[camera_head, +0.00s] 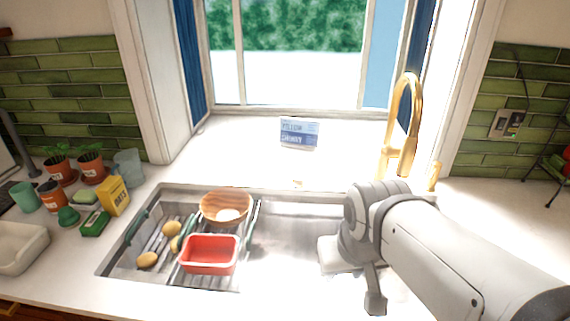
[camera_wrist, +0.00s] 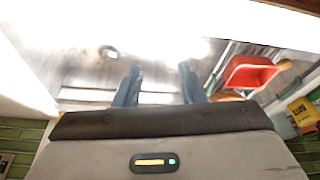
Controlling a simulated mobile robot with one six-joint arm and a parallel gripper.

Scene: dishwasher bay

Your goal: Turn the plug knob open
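My gripper (camera_wrist: 160,86) is open in the wrist view, with its two dark blue-grey fingers spread and nothing between them. It is over the sink; in the head view my arm covers the sink's right part and the fingertips cannot be made out. The steel sink (camera_head: 270,262) is set in the white counter. A round drain (camera_wrist: 108,52) shows on the sink floor in the wrist view, beyond and left of the fingers. A small pale piece (camera_head: 298,184) sits at the sink's back rim; I cannot tell whether it is the plug knob.
A rack in the sink's left part holds a red tub (camera_head: 209,255), an orange bowl (camera_head: 226,207) and several potatoes. A gold faucet (camera_head: 403,125) stands behind my arm. A blue sign (camera_head: 299,133) stands on the sill. Pots and a yellow box (camera_head: 114,196) crowd the left counter.

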